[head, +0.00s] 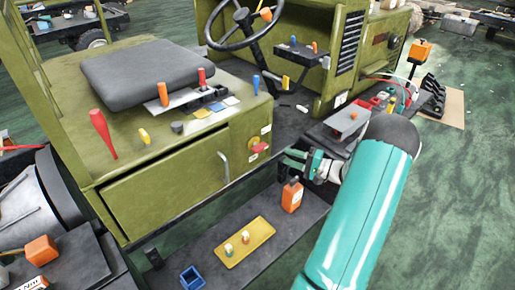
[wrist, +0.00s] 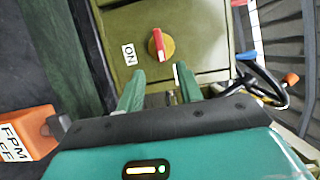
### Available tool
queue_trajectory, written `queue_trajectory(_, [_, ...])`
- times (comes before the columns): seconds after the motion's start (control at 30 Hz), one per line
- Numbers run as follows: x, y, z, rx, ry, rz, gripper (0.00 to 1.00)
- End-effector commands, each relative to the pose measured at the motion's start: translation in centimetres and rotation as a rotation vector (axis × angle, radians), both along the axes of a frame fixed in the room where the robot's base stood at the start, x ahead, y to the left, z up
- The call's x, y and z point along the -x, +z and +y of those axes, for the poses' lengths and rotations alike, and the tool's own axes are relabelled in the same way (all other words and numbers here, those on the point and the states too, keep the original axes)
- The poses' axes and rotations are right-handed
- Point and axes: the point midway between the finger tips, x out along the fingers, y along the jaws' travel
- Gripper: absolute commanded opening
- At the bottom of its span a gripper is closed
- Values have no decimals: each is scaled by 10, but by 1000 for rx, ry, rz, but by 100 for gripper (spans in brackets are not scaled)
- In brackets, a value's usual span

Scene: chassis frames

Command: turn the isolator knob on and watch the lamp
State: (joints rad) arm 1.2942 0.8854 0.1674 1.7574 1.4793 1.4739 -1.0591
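The isolator knob (head: 260,147), a red handle on a yellow round base, is on the olive seat box's side, right of the drawer handle. In the wrist view the knob (wrist: 160,46) lies just beyond the fingertips, its red bar running nearly up and down the picture. A white ON label (wrist: 129,54) is left of it, and the bar does not point at it. My gripper (head: 284,160) is right of the knob in the head view; its fingers (wrist: 160,70) are apart, empty and not touching the knob. I cannot identify the lamp for certain.
A steering wheel (wrist: 262,84) is to the right in the wrist view. A grey seat (head: 150,72) and small tools are on top of the box.

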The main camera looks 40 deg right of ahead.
Motion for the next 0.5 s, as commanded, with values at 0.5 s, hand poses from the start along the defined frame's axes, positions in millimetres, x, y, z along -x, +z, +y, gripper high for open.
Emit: queue_trajectory(0.5, [-92, 0, 42, -1, 5, 0, 36])
